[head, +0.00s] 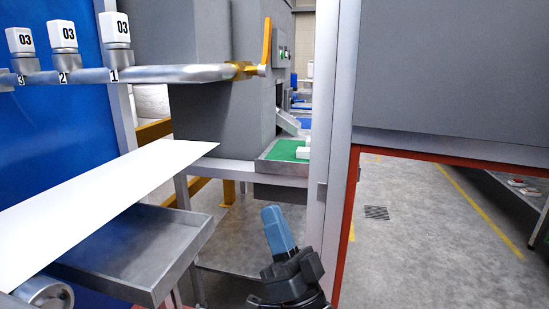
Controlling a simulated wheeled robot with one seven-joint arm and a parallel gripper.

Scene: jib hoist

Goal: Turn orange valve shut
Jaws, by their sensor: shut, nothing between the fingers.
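The orange valve (248,70) sits at the right end of a grey horizontal pipe (170,74) in the upper part of the head view. Its orange lever (266,42) points upward, roughly across the pipe's line. My gripper (273,212) is at the bottom centre, with blue fingers pointing up. It is shut and empty. It is well below the valve in the picture and apart from it.
White blocks marked 03 (68,36) stand along the pipe at the left. A white sheet (100,205) and a grey metal tray (140,262) lie below. A light upright post (333,120) stands right of the valve. A green-floored tray (285,150) is behind.

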